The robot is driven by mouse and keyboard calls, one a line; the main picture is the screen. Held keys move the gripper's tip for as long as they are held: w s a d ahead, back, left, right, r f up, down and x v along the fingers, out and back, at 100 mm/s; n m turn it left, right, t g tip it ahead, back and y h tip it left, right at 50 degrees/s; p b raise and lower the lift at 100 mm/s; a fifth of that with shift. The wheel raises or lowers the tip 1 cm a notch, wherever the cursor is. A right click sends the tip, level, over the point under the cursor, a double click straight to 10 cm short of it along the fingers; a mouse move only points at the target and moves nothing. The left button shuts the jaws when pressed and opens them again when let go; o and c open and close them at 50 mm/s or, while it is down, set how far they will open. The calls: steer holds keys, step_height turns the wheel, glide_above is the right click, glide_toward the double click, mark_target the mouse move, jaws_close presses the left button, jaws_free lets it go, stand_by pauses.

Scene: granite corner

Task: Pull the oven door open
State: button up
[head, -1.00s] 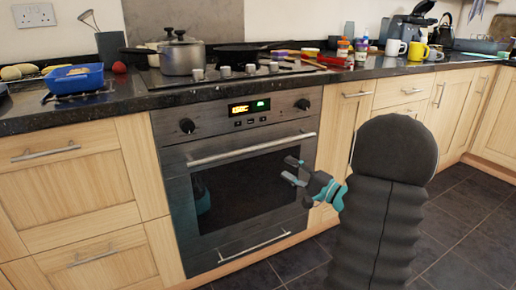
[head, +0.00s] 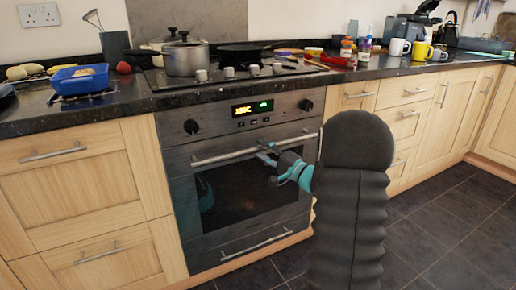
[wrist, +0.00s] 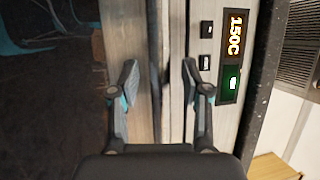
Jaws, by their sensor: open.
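The oven (head: 180,150) is built into the counter front, with a dark glass door (head: 235,195) that looks shut. A silver bar handle (head: 222,157) runs across the top of the door. My gripper (head: 268,153) is at the right half of this handle in the head view; my arm hides the handle's right end region in part. In the wrist view my gripper (wrist: 160,85) is open, its two fingers apart on either side of the strip where the handle and door top run. I cannot tell whether the fingers touch the handle.
The control panel (head: 225,116) with two knobs and a lit display is above the door. A lower drawer handle (head: 253,246) is below it. Pots (head: 185,57) stand on the hob. Wooden cabinets (head: 90,190) flank the oven. Dark floor tiles (head: 440,225) at the right are clear.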

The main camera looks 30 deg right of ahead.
steer(key=shift+x, duration=0.8)
jaws_close()
